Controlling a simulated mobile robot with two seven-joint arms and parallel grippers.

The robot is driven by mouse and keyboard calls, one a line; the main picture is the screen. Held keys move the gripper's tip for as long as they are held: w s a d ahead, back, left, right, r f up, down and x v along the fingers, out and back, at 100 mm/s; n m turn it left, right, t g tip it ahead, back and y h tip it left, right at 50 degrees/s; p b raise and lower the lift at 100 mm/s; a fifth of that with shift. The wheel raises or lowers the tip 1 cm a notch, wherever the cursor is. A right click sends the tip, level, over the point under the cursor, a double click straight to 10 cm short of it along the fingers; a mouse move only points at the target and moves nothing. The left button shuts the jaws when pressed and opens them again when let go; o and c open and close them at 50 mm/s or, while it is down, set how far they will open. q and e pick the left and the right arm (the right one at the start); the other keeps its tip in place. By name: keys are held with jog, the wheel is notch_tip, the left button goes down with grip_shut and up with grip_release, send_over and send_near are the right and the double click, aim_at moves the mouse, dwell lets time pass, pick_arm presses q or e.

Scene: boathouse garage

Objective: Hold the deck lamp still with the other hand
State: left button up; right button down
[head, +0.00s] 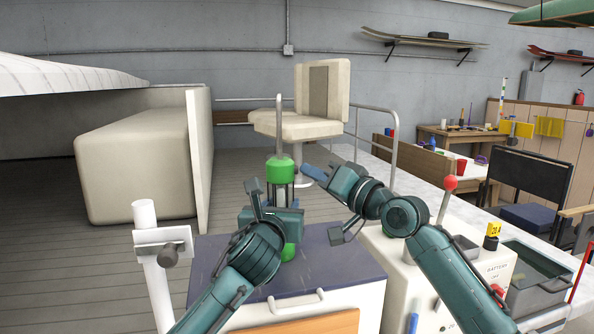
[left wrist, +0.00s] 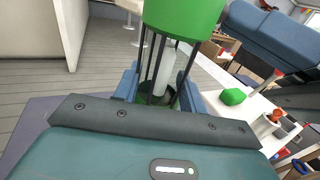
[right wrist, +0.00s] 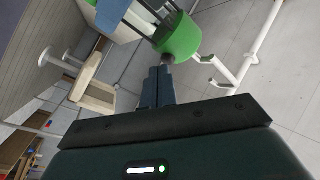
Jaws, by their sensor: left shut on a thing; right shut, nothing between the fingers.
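The deck lamp has a green cap (head: 279,170), a dark cage and a green base (head: 289,252); it stands upright over the dark-topped cabinet (head: 335,262). My left gripper (head: 281,196) is shut on the lamp's caged middle, and its blue fingers flank the cage in the left wrist view (left wrist: 158,88). I cannot tell whether the base touches the cabinet. My right gripper (head: 313,172) is shut and empty, just right of the cap. In the right wrist view its closed fingers (right wrist: 158,88) point toward the green cap (right wrist: 180,40).
A white console (head: 400,262) with a red-knobbed lever (head: 449,184) stands to the right, under my right arm. A grey bin (head: 540,280) is beyond it. A white post (head: 150,250) stands at left. A cream seat (head: 300,125) and metal rails are behind the lamp.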

dwell(0.4)
jog(key=shift+d, duration=0.5)
jog(key=d, duration=0.5)
jog(key=shift+s+d, duration=0.15)
jog(key=shift+d, duration=0.25)
pick_arm(q)
jog(key=o, duration=1.2)
